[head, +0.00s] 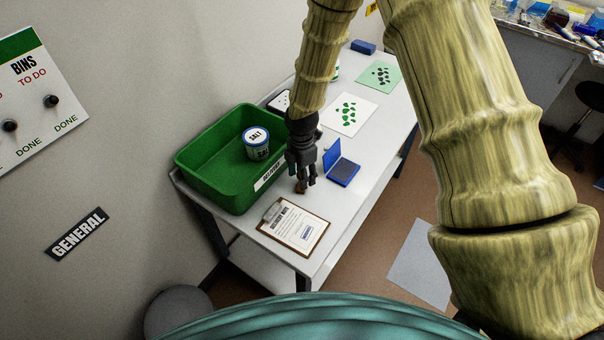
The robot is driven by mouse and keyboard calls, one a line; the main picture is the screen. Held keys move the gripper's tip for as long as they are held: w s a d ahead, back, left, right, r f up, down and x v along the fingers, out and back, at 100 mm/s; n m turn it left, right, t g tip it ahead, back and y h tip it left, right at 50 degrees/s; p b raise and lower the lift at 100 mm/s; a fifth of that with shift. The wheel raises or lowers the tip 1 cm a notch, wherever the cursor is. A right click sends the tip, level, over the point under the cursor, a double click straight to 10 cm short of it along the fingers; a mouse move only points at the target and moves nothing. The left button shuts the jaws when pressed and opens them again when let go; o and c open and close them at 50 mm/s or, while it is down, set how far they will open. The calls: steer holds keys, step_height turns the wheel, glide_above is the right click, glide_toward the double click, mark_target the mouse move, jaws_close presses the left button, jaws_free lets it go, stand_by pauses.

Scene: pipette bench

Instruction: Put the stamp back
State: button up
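My gripper (302,183) points down over the white table, between the green bin and the open blue ink pad (342,171). A small brown piece (299,189), which may be the stamp, shows at its fingertips. The fingers hide most of it, so I cannot tell whether they grip it or whether it touches the table. The ink pad lies to the right of my gripper with its lid raised. A clipboard (306,243) with a printed sheet lies in front of my gripper, near the table's front end.
The green bin (203,177) holds a salt tub (257,146) and stands left of my gripper. Behind lie a white sheet with green shapes (362,106), a green sheet (387,68) and a blue block (363,47). The wall runs along the left.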

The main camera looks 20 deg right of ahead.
steer(key=shift+r, duration=0.1)
step_height(320, 180, up, 12)
steer(key=b, duration=0.3)
steer(key=shift+b, duration=0.3)
stand_by(0.4)
steer(key=shift+r, duration=0.1)
stand_by(0.9)
